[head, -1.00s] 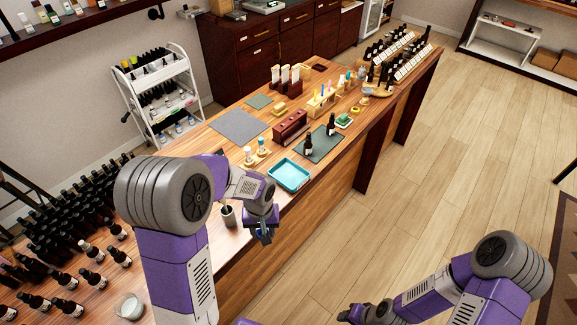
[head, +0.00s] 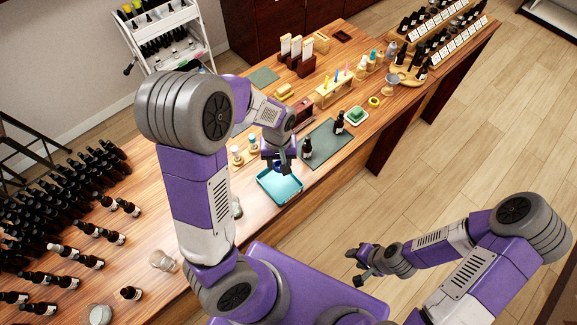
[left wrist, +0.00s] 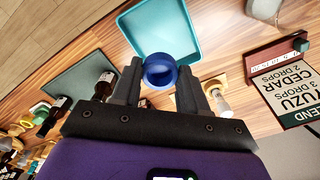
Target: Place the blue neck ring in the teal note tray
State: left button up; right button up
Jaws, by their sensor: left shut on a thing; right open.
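The blue neck ring (left wrist: 160,71) is between the fingertips of my left gripper (left wrist: 163,82) in the left wrist view. My left gripper (head: 279,165) is shut on it, above the far part of the teal note tray (head: 277,187) in the head view. The tray is a shallow rectangle on the wooden counter, and its bare floor also shows in the left wrist view (left wrist: 160,30). The gripper hides part of the tray's far edge in the head view. My right gripper (head: 362,262) is open and empty, out over the floor beside the counter.
A dark mat (head: 327,143) with dark bottles (head: 307,149) lies right of the tray. Small white-bodied droppers (head: 253,143) stand left of my left gripper. A yellow ring (head: 374,101) and a green-and-white dish (head: 355,115) are further back. Many dark bottles crowd the left side.

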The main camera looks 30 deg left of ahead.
aim_at(279, 184)
pick_arm(q)
jog(key=shift+m, duration=0.4)
jog(key=f+b, duration=0.2)
jog(key=f, duration=0.1)
jog(key=f+b, duration=0.2)
jog(key=f, duration=0.1)
jog(key=s+f+b, duration=0.1)
jog(key=f+b, duration=0.1)
jog(key=f, duration=0.1)
jog(key=shift+w+f, duration=0.15)
jog(key=shift+f, duration=0.3)
jog(key=shift+f+b, duration=0.2)
jog(key=shift+b, duration=0.2)
jog(key=o, duration=1.1)
jog(key=shift+o, duration=0.3)
jog(key=shift+r, duration=0.1)
